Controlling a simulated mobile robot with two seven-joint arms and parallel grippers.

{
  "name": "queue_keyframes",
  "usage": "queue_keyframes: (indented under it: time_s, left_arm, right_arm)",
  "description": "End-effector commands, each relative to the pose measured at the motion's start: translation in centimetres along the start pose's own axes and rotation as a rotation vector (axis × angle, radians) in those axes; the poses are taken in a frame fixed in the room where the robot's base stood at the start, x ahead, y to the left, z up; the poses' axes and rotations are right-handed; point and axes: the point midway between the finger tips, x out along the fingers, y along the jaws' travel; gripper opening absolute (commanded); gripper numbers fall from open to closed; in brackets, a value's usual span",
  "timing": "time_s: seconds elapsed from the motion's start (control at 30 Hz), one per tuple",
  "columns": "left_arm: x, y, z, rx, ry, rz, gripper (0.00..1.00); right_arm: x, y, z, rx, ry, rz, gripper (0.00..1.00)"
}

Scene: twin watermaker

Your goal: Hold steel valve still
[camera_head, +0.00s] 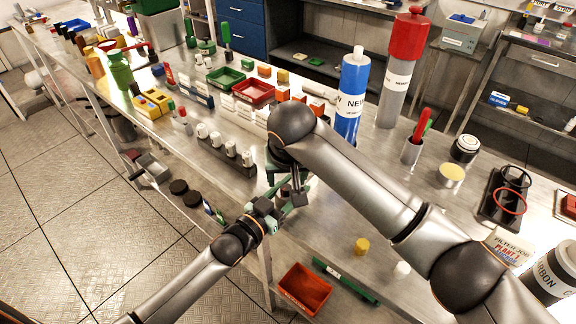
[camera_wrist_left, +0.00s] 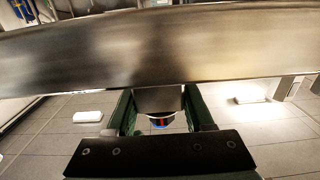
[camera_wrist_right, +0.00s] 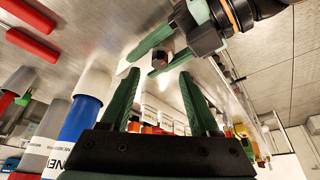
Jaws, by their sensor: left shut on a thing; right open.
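The steel valve shows in the left wrist view as a small metal body (camera_wrist_left: 158,101) between the green fingers of my left gripper (camera_wrist_left: 160,93), with a dark end marked red and blue. In the head view the right gripper (camera_head: 291,187) overlaps the left, and the valve is mostly hidden.
A red bin (camera_head: 305,290) sits low at the front. A yellow cap (camera_head: 362,246) and a green bar (camera_head: 345,281) lie nearby. A blue filter cylinder (camera_head: 351,92) and a red-topped one (camera_head: 402,75) stand behind my right arm. White-topped cylinders (camera_head: 231,149) stand left of the grippers.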

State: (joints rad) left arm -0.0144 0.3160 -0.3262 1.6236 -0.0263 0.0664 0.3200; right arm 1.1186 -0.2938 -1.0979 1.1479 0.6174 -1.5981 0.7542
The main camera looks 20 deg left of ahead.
Motion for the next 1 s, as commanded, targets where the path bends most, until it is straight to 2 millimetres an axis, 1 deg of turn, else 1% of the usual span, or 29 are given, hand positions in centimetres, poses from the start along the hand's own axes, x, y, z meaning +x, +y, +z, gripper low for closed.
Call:
queue_keyframes:
  time_s: [0.03,0.2,0.3,0.4,0.53,0.93,0.97,1.0]
  left_arm:
    - [0.0,0.0,0.0,0.000,0.000,0.000,0.00]
    - [0.0,0.0,0.0,0.000,0.000,0.000,0.00]
    - [0.0,0.0,0.0,0.000,0.000,0.000,0.00]
    - [0.0,0.0,0.0,0.000,0.000,0.000,0.00]
    - [0.0,0.0,0.0,0.000,0.000,0.000,0.00]
    - [0.0,0.0,0.0,-0.001,-0.001,0.000,0.00]
    - [0.0,0.0,0.0,-0.001,-0.001,0.000,0.54]
    - [0.0,0.0,0.0,-0.001,-0.001,0.000,0.58]
  right_arm:
    - [-1.3,0.0,-0.1,0.000,0.004,-0.002,0.62]
    - [-4.6,0.0,-0.1,0.000,0.003,0.000,0.62]
    - [-5.9,0.0,-0.1,0.000,0.002,0.000,0.62]
    - [-6.7,0.0,-0.1,0.000,0.002,0.001,0.62]
    - [-7.1,0.0,-0.1,0.001,0.001,0.001,0.62]
    - [-7.0,0.0,0.0,0.001,0.001,0.001,0.62]
    - [-7.0,0.0,0.0,0.001,0.001,0.001,0.62]
    - [-7.0,0.0,0.0,0.001,0.001,0.001,0.62]
